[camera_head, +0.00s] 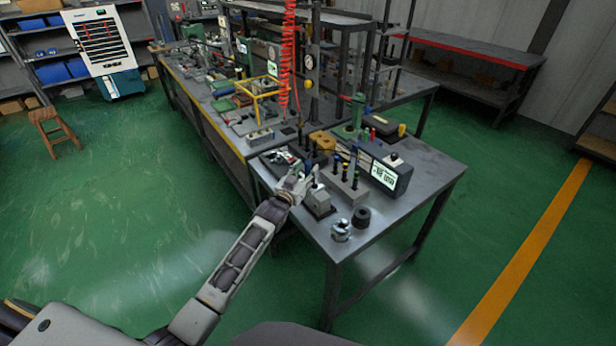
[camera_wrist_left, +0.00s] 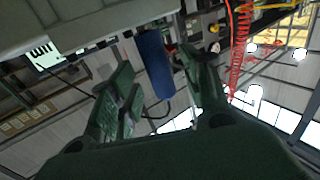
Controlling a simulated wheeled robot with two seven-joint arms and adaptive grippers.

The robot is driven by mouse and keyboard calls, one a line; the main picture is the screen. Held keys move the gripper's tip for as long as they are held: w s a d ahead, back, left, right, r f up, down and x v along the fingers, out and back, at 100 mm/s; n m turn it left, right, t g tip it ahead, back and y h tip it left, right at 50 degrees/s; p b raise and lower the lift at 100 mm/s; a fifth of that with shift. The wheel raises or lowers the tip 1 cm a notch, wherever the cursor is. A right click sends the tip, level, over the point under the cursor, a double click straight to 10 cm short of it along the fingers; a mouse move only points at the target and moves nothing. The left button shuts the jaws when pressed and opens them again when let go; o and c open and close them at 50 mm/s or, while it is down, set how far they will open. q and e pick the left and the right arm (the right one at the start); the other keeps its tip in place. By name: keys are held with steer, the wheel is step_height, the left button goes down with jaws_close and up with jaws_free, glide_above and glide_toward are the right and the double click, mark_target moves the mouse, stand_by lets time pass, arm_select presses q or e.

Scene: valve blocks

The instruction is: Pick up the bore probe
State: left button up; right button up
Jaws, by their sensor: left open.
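A blue cylindrical handle, which looks like the bore probe (camera_wrist_left: 155,62), shows in the left wrist view. It lies between the spread fingers of my left gripper (camera_wrist_left: 160,95), with clear gaps on both sides. A dark cable runs near its end. In the head view my left gripper (camera_head: 300,183) is over the near end of the grey bench, beside a small grey block (camera_head: 318,203); I cannot clearly make out the probe there. My right gripper is not in view.
A rack (camera_head: 343,187) with several dark, colour-tipped pins stands right of the gripper. A readout box (camera_head: 394,172) is behind it. A metal ring part (camera_head: 341,231) and a black ring (camera_head: 361,216) lie near the front edge. The bench's right side (camera_head: 425,180) is clear.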

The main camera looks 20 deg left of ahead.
arm_select(q)
steer(key=shift+w+d, duration=0.15)
steer(key=shift+w, duration=0.95)
jaws_close()
